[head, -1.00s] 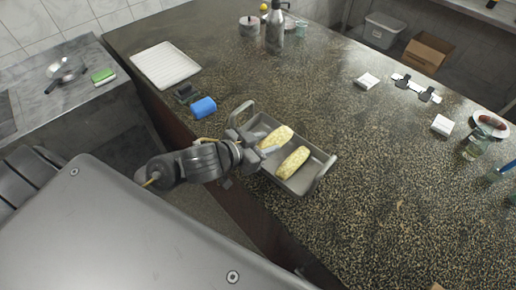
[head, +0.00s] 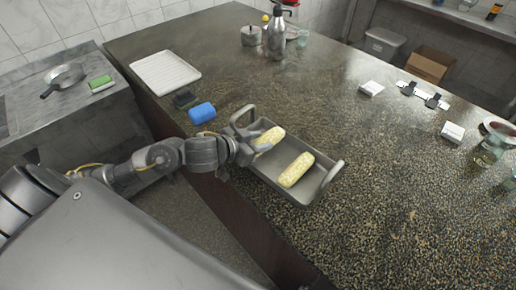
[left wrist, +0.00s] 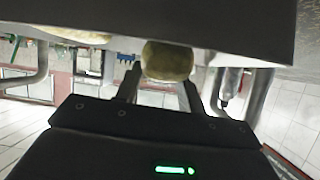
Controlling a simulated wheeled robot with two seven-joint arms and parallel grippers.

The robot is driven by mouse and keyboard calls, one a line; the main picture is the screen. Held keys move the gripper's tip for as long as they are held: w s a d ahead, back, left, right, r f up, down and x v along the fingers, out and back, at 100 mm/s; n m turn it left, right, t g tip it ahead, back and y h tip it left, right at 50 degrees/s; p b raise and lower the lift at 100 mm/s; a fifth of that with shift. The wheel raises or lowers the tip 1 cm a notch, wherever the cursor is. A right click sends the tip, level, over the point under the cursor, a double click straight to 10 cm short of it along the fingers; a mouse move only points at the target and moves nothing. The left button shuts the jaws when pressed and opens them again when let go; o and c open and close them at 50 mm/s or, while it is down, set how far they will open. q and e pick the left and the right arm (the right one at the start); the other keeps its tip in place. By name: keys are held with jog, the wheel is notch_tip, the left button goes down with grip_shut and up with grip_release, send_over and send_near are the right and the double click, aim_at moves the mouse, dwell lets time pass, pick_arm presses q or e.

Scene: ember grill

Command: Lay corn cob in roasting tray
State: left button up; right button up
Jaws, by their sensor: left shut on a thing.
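The grey roasting tray (head: 322,158) stands on the speckled counter with a handle at each end. One pale yellow corn cob (head: 272,136) is at its far left end, and my left gripper (head: 256,148) is shut on it. In the left wrist view, the round end of this cob (left wrist: 168,61) shows between the two fingers (left wrist: 160,92), close to the tray's grey wall (left wrist: 225,25). A second corn cob (head: 296,169) lies in the tray, apart from the gripper. I cannot tell whether the held cob touches the tray floor. My right gripper is not in view.
A blue roll-shaped thing (head: 202,113) and a small dark object (head: 184,99) lie left of the tray. A white ribbed tray (head: 165,73) is at the back left. A metal flask (head: 277,38) and pot (head: 250,37) stand at the back.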

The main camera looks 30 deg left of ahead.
pick_arm(q)
jog(key=shift+f, duration=1.5)
jog(key=shift+f, duration=0.15)
jog(key=o, duration=1.1)
